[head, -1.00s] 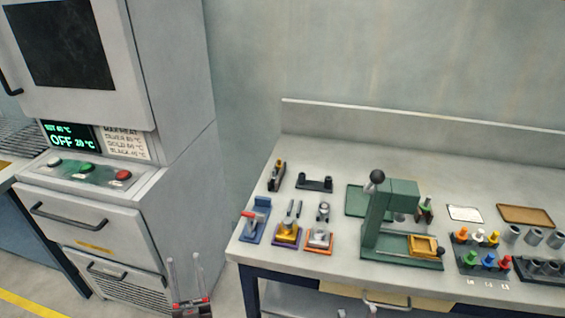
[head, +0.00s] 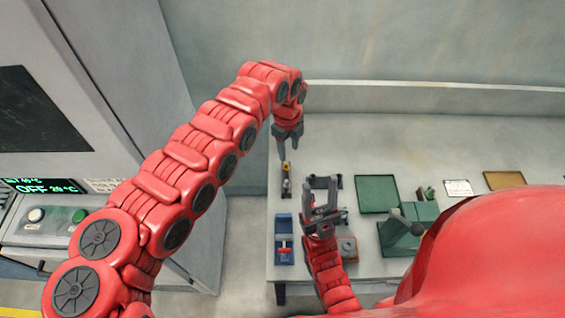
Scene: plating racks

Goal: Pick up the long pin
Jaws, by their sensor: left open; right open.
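I cannot make out the long pin for certain. My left gripper (head: 287,148) points down at the back left of the bench, just above a small black stand with a yellow part (head: 287,180); its jaws are open, and I cannot tell whether they touch it. My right gripper (head: 320,197) is open, its fingers pointing away toward the back, in front of a black bracket (head: 325,181). The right gripper and its arm hide the area where small fixtures with upright dark pins stood in the earlier view.
A blue fixture with a red handle (head: 283,228) and an orange-based block (head: 348,247) flank my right forearm. A green tray (head: 377,193), green press (head: 400,236), white card (head: 457,188) and brown tray (head: 504,180) lie to the right.

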